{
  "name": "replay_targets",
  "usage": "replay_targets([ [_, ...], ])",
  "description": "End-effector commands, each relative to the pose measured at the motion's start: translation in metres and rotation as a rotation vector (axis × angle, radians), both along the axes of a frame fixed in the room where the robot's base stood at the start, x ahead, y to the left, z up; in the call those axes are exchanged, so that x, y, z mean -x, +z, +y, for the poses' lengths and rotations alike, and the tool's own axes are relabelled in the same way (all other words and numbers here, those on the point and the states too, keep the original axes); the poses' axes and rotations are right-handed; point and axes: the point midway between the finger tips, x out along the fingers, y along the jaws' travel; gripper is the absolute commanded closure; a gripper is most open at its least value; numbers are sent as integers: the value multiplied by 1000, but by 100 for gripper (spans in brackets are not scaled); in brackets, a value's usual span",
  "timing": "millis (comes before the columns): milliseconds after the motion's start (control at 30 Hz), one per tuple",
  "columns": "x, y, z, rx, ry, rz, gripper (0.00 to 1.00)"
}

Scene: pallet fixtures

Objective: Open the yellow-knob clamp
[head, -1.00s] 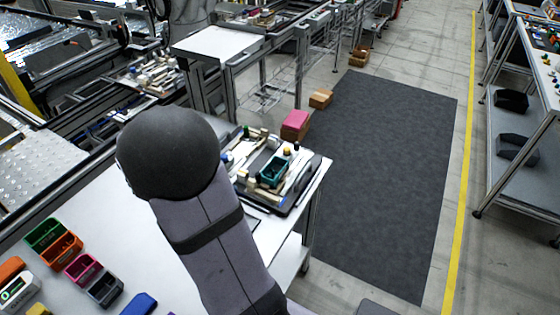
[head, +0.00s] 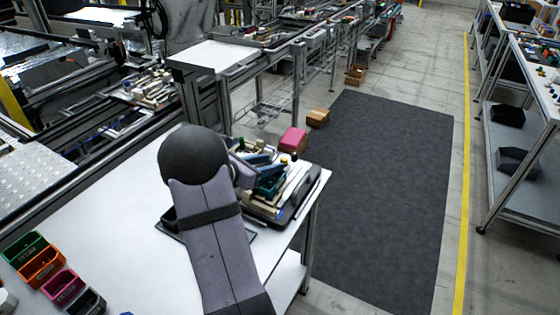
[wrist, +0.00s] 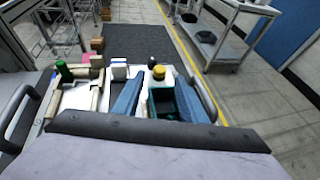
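The yellow knob (wrist: 158,73) stands upright on a pale clamp part (wrist: 160,82) in the wrist view. It is just beyond and between the two blue fingers of my gripper (wrist: 160,98). The fingers are apart, with no contact on the knob visible. In the head view my gripper (head: 262,162) is over the pallet (head: 303,196) at the table's right end. My arm hides part of the pallet there, and I cannot make out the clamp's jaw state.
A green knob (wrist: 63,70), a white block (wrist: 119,70) and pale bars stand on the pallet's left. Coloured bins, including an orange one (head: 42,267), line the table's left. A pink box (head: 293,139) lies beyond the pallet. The white tabletop (head: 125,215) is largely clear.

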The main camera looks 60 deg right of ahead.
Motion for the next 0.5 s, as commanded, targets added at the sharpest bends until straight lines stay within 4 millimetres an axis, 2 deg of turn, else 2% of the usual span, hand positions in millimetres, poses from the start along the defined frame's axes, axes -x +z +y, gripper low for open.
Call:
replay_targets([
  [300,11,-15,-36,-2,-3,1,62],
  [500,13,-20,-47,-2,-1,-1,62],
])
